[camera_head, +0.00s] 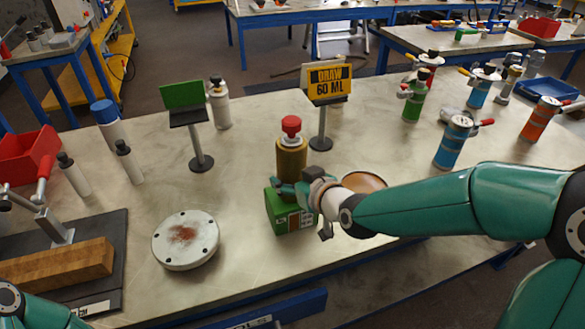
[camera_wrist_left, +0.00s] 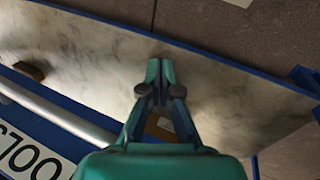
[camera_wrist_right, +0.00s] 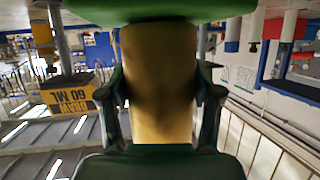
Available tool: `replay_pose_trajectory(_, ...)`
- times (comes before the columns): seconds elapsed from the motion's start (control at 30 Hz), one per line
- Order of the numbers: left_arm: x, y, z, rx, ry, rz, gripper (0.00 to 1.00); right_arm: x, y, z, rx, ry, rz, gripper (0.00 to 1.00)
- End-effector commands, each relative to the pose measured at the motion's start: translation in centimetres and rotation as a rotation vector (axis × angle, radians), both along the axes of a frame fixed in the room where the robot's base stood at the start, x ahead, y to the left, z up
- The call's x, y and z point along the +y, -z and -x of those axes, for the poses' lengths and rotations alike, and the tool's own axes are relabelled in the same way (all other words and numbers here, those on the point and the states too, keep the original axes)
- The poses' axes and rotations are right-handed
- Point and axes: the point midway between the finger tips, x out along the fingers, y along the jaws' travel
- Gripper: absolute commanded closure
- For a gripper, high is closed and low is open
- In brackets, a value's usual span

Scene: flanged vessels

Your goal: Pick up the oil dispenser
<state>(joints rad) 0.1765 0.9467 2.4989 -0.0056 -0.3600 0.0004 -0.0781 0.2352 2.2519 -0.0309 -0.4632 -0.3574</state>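The oil dispenser looks to be the brass cylinder with a red knob (camera_head: 291,155), standing upright on or just behind a green box (camera_head: 287,212) in the head view. In the right wrist view its brass body (camera_wrist_right: 158,85) fills the space between my right gripper's fingers (camera_wrist_right: 160,100), with green above it. In the head view my right gripper (camera_head: 290,188) reaches the cylinder's lower part from the right; its fingers are partly hidden. They flank the body closely, but contact is unclear. My left gripper (camera_wrist_left: 160,70) has its fingertips together, empty, above the bench edge.
The DRAW 60 ML sign (camera_head: 330,82) stands behind the dispenser, and a green sign stand (camera_head: 188,105) is back left. A tan dish (camera_head: 364,181) is partly behind my right arm. A round flange (camera_head: 186,239) and wooden block (camera_head: 58,275) lie left. Several bottles stand at right.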

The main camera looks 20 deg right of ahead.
Motion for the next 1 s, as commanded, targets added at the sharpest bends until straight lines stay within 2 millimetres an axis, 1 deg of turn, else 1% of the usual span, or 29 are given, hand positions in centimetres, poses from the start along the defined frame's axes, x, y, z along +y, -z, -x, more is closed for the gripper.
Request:
replay_pose_trajectory(0.03,0.0,0.0,0.0,0.0,0.0,0.0,1.0,0.0,0.0,0.0,0.0,-0.001,0.0,0.57)
replay_pose_trajectory(0.2,0.0,0.0,0.0,0.0,0.0,0.0,1.0,0.1,0.0,0.0,0.0,-0.002,-0.001,0.86)
replay_pose_trajectory(0.23,0.0,0.0,0.0,0.0,0.0,0.0,1.0,0.1,0.0,0.0,0.0,-0.002,0.0,0.89)
replay_pose_trajectory(0.27,0.0,0.0,0.0,0.0,0.0,0.0,1.0,0.1,-0.2,-0.1,-0.004,-0.001,0.0,0.96)
replay_pose_trajectory(0.3,0.0,0.0,0.0,0.0,0.0,0.0,1.0,0.1,-0.2,-0.1,-0.004,-0.001,0.0,0.97)
replay_pose_trajectory(0.53,0.0,-0.1,0.0,0.0,0.0,0.0,1.0,0.2,-0.3,-0.1,-0.005,-0.002,-0.001,0.97)
replay_pose_trajectory(0.73,0.0,-0.3,0.0,0.0,0.0,0.0,1.0,0.2,-1.6,-0.2,-0.006,-0.001,-0.001,0.97)
replay_pose_trajectory(0.87,0.0,-0.6,0.0,0.0,0.0,0.0,1.0,0.2,-3.4,-0.1,-0.009,-0.003,-0.001,0.97)
replay_pose_trajectory(0.97,0.0,-1.2,0.0,0.0,0.0,0.0,1.0,0.2,-5.6,-0.2,-0.01,-0.001,-0.002,0.97)
replay_pose_trajectory(1.0,0.0,-1.5,0.0,0.0,0.0,0.0,1.0,0.2,-6.6,-0.2,-0.011,-0.004,-0.002,0.97)
